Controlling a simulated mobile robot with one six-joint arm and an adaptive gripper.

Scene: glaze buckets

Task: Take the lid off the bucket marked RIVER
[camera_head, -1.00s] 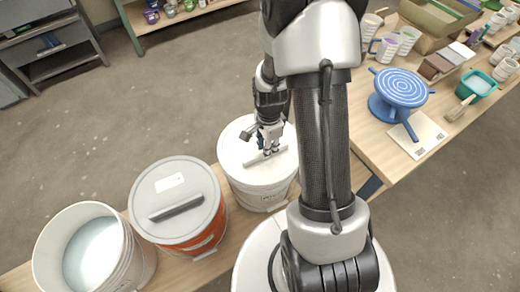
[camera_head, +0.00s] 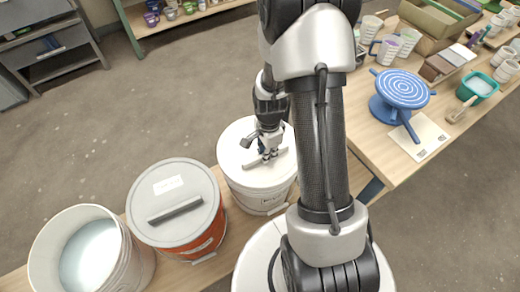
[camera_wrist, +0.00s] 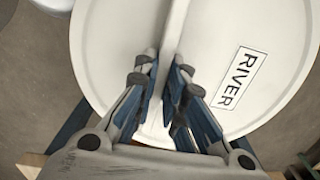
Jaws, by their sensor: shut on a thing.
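The white round lid marked RIVER (camera_wrist: 115,45) fills much of the wrist view, its black-framed label (camera_wrist: 237,79) to the right of the handle. In the head view this lid (camera_head: 236,160) sits level on a white bucket (camera_head: 256,199), the right one of three buckets. A straight bar handle (camera_wrist: 172,30) runs across the lid. My gripper (camera_wrist: 160,72) is shut on the handle, one finger on each side; it also shows from above in the head view (camera_head: 267,152). I see no clear gap between lid and bucket.
An orange bucket with a grey lid (camera_head: 163,192) stands close on the left, then an open white bucket (camera_head: 42,253) of pale liquid. A wooden table (camera_head: 384,160) on the right holds a blue banding wheel (camera_head: 403,88) and cups. Shelves stand at the back.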

